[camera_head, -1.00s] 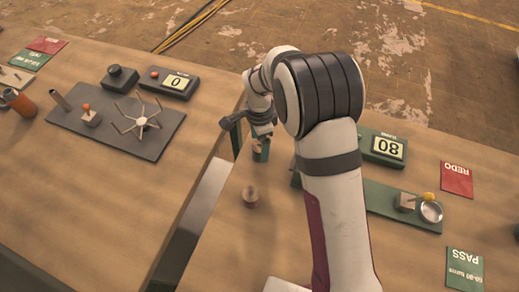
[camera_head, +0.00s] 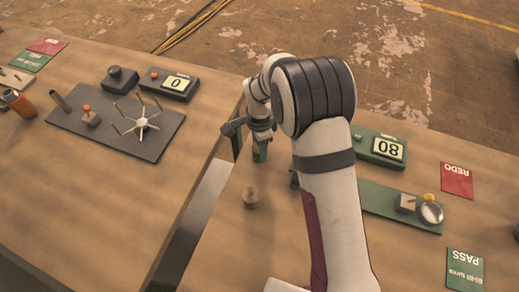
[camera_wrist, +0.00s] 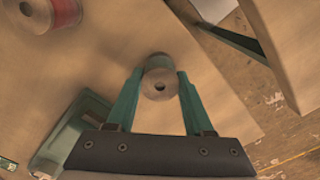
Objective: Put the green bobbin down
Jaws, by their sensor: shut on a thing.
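My gripper (camera_wrist: 158,92) has two teal fingers shut on a bobbin (camera_wrist: 160,68). In the wrist view the bobbin shows a pale round end with a dark centre hole and a dull greenish winding behind it. In the head view my gripper (camera_head: 261,148) is low over the right table near its far left corner, and my arm hides most of the bobbin. I cannot tell whether the bobbin touches the table.
A green base (camera_head: 385,205) and counter reading 80 (camera_head: 380,147) are at right, with red REDO (camera_head: 456,181) and green PASS (camera_head: 464,268) cards. A gap (camera_head: 190,225) separates the tables.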

